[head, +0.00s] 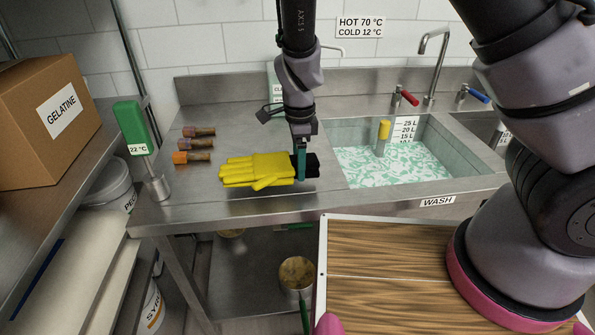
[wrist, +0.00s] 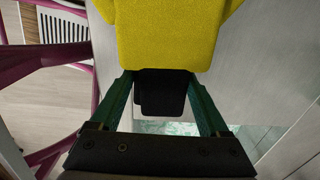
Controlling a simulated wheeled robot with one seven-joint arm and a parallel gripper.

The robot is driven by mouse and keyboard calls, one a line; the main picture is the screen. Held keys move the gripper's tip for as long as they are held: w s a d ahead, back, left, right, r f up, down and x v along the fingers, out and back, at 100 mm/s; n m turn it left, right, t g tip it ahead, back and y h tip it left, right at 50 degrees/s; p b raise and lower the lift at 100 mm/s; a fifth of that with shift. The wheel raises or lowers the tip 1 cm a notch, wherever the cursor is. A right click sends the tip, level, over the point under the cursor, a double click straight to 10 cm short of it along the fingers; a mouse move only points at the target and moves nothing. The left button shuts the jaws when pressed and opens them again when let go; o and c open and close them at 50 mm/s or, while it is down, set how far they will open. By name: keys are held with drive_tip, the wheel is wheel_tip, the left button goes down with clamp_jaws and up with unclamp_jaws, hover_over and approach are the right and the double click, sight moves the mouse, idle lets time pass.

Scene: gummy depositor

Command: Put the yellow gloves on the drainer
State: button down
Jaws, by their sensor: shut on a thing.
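The yellow gloves (head: 256,170) lie flat and level, fingers to the left, at the steel counter left of the sink. Their black cuff (head: 312,165) is at my gripper (head: 301,160), which points down with its green fingers on the cuff end. In the wrist view the yellow gloves (wrist: 168,35) fill the top, and the black cuff (wrist: 160,92) shows between the fingers of my gripper (wrist: 160,85). I cannot tell whether the gloves touch the steel. No separate drainer rack shows; the bare steel surface (head: 225,205) lies beside the sink.
The wash sink (head: 350,195) holds foamy water and a yellow-topped thing (head: 383,135). Several small brown-handled tools (head: 195,144) lie behind the gloves. A green thermometer (head: 131,128) stands at the counter's left edge. A gelatine box (head: 48,110) is on the left shelf.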

drive_tip(key=shift+f, duration=1.45)
drive_tip(key=shift+f, duration=0.15)
unclamp_jaws()
